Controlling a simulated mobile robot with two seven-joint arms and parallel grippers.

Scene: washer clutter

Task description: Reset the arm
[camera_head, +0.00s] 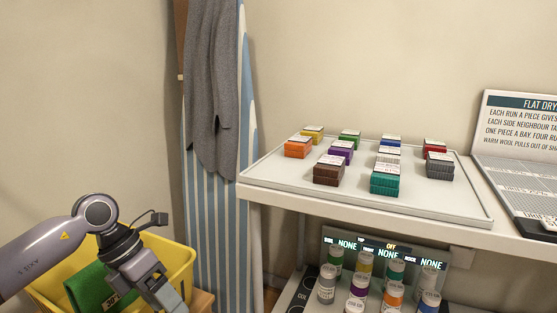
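My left arm comes in from the lower left. Its gripper (165,296) points down over the yellow basket (180,256) at the bottom left. The fingertips are small and close to the bottom edge, so I cannot tell whether they are open or shut. A dark green folded piece with a white label (88,291) lies in the basket beside the gripper; I cannot tell whether they touch. My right gripper is not in view.
A white shelf tray (270,178) holds several coloured folded stacks with labels. Below stand several labelled canisters (326,284) in front of a lit display (392,248). A striped ironing board (205,215) with grey cloth (212,80) leans behind the basket. A lettered board (525,105) stands right.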

